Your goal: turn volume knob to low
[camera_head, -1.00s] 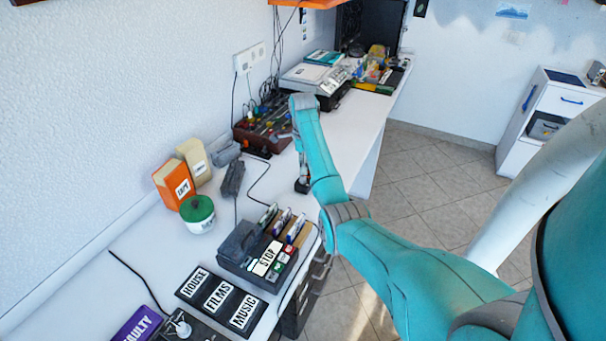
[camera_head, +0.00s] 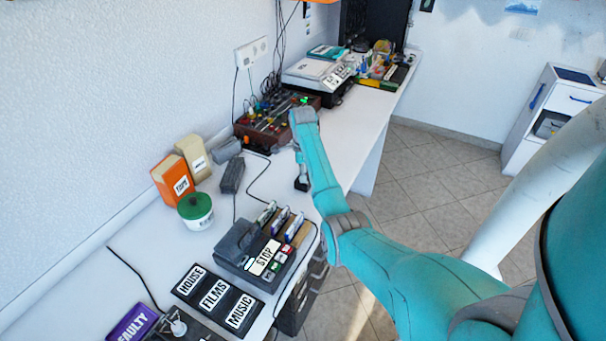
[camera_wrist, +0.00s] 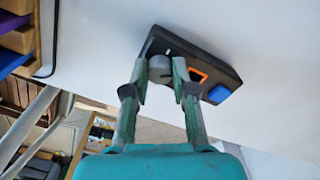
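A dark box (camera_wrist: 205,62) lies on the white worktop in the wrist view. It carries a round grey knob (camera_wrist: 160,68), an orange-framed part (camera_wrist: 198,75) and a blue button (camera_wrist: 219,94). I cannot read any marks around the knob. My gripper (camera_wrist: 160,76) has one finger on each side of the knob, very close to it. Whether the fingers press on the knob is unclear. In the head view my gripper (camera_head: 302,180) points down at the worktop's right edge, mostly hidden by my arm. Only a dark bit of the box shows there.
A black device with a STOP label (camera_head: 262,258) and HOUSE, FILMS and MUSIC plates (camera_head: 214,294) stand nearer. A tool box (camera_head: 268,125) is behind my arm. A green-lidded pot (camera_head: 196,211) and orange box (camera_head: 172,184) stand left. A cable crosses the worktop.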

